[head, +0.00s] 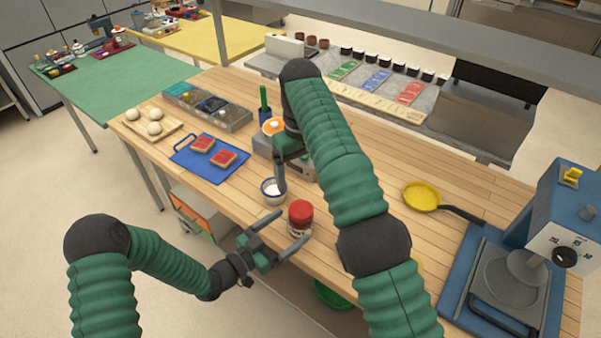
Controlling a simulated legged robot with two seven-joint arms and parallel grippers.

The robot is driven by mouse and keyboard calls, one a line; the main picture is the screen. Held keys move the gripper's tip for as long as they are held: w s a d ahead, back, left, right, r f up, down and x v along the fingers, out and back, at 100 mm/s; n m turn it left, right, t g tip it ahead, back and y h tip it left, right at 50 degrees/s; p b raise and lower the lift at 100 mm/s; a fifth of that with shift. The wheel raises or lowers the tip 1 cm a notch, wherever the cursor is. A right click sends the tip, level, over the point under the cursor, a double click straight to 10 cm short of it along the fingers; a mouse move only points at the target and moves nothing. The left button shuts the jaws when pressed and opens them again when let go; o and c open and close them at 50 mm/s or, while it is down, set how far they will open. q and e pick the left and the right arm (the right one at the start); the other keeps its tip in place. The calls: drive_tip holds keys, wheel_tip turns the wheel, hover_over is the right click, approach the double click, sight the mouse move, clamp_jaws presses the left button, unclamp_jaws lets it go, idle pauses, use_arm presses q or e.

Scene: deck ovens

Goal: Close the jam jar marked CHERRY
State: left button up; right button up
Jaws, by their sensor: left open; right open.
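A jam jar with a red lid (300,211) stands upright near the front edge of the wooden counter. The lid sits on top; I cannot tell how tight it is, and the label is too small to read. My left gripper (293,227) is open, with its fingers reaching toward the jar, one on either side of its near part. I cannot tell whether they touch it. My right gripper (281,182) is open and empty, pointing down just beside a white cup with a dark rim (268,185). My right arm hides part of the counter behind.
A blue board (190,168) with two red-topped slices lies left, near a tray of pale balls (135,131). A grey scale (265,145) stands behind the cup. A yellow pan (421,196) and a blue press (540,255) are right. Bare counter lies around the pan.

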use_arm(q)
drive_tip(key=b+v, duration=0.1)
drive_tip(key=v, duration=1)
drive_tip(key=shift+s+a, duration=0.15)
drive_tip(key=shift+a, duration=0.1)
drive_tip(key=shift+f, duration=0.1)
